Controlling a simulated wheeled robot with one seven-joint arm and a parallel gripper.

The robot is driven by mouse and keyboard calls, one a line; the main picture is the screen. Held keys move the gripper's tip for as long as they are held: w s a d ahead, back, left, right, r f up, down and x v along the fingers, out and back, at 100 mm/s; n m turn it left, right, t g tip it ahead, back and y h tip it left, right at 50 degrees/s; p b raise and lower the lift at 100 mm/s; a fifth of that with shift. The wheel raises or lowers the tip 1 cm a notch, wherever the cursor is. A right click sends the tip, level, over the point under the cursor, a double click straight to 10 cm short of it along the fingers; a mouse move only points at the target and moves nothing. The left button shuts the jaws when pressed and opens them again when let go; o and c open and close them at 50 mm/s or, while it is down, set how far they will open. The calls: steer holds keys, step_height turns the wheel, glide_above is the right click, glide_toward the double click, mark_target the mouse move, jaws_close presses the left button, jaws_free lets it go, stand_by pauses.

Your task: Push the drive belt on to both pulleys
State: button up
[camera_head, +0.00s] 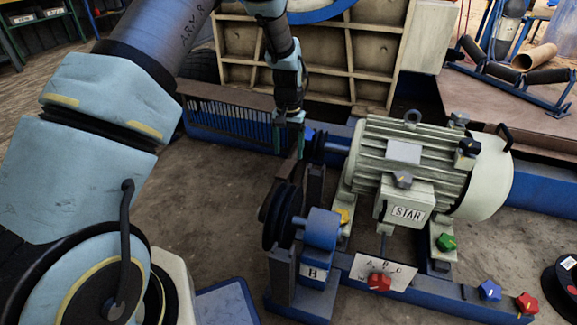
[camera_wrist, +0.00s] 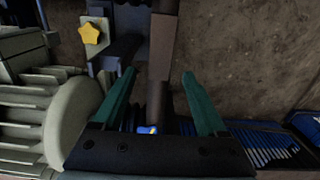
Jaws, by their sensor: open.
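The dark brown drive belt (camera_head: 290,170) shows as a flat strip between the two pulleys. The black grooved front pulley (camera_head: 281,218) stands beside a blue bearing block. The darker rear pulley (camera_head: 316,146) is on the motor's shaft side, partly hidden. My gripper (camera_head: 290,146) points down at the rear end of the strip, left of the rear pulley. In the wrist view the strip (camera_wrist: 160,52) runs between my two green fingers, which are apart with a gap on either side. I cannot tell whether the belt sits in either pulley's grooves.
The ribbed motor (camera_head: 425,150) stands to the right. Red (camera_head: 379,282), green (camera_head: 446,242) and blue (camera_head: 489,290) star knobs sit on or near the blue frame. A yellow knob (camera_wrist: 93,33) is near the bearing block. A blue grille (camera_head: 228,122) lies behind; floor left of the pulleys is clear.

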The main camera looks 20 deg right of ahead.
mark_target(288, 165)
step_height(288, 165, down, 5)
steer(key=shift+f+b, duration=0.1)
steer(key=shift+b, duration=0.5)
jaws_close()
stand_by(1.1)
